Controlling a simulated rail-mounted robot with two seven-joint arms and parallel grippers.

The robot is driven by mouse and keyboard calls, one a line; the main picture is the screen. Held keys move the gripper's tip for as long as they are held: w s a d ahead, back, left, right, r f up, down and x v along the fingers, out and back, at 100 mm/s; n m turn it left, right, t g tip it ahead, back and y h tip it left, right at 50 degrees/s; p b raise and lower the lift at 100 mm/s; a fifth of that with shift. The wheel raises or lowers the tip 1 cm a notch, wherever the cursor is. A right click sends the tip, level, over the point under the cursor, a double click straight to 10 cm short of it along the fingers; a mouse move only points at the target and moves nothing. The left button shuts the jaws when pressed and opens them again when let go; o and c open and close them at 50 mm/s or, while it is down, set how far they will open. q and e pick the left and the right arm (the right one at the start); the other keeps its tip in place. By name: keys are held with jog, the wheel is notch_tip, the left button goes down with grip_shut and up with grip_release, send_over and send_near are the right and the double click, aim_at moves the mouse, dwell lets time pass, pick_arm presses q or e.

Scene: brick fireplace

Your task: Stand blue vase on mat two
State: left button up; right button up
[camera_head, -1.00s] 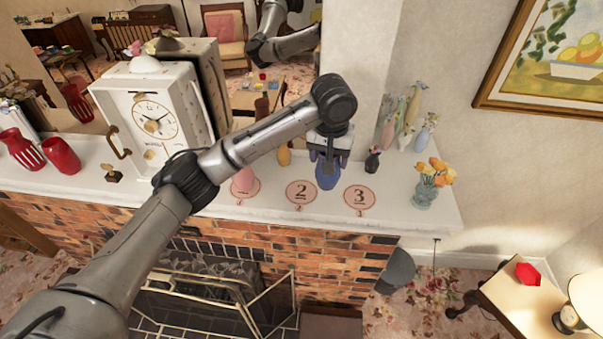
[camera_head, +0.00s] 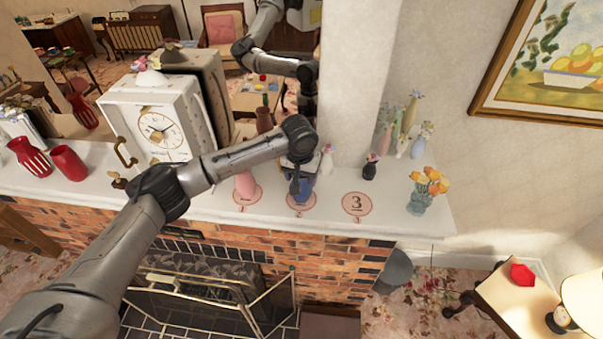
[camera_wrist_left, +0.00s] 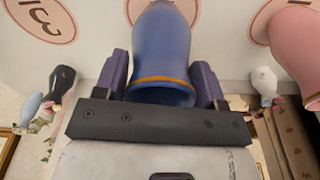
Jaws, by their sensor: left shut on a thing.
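The blue vase (camera_head: 305,189) is upright in my left gripper (camera_head: 300,178), whose fingers close on its two sides. In the left wrist view the vase (camera_wrist_left: 162,50), with an orange band near its mouth, sits between the purple fingers (camera_wrist_left: 163,85). Its base is over mat two (camera_head: 312,204), a pink disc whose rim curves around the base in the wrist view; whether it touches is not clear. A pink vase (camera_head: 246,186) stands on mat one (camera_head: 240,201). Mat three (camera_head: 358,205) is bare. My right gripper is not seen.
A white clock (camera_head: 158,128) stands left on the mantel (camera_head: 330,221), with red vases (camera_head: 69,163) beyond. A white vase (camera_head: 326,160) and dark vase (camera_head: 370,168) stand behind the mats. A flower vase (camera_head: 420,198) is at the right end. The mirror reflects my arm.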

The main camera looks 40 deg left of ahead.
pick_arm(q)
jog(key=shift+f, duration=0.2)
jog(key=o, duration=1)
jog(key=r+b, duration=0.1)
jog(key=r, duration=0.6)
jog(key=s+r+b, duration=0.1)
jog(key=r, duration=0.2)
jog(key=shift+d+r+b, duration=0.3)
jog(key=shift+b, duration=0.05)
jog(key=shift+s+r, duration=0.2)
jog(key=shift+r, duration=0.55)
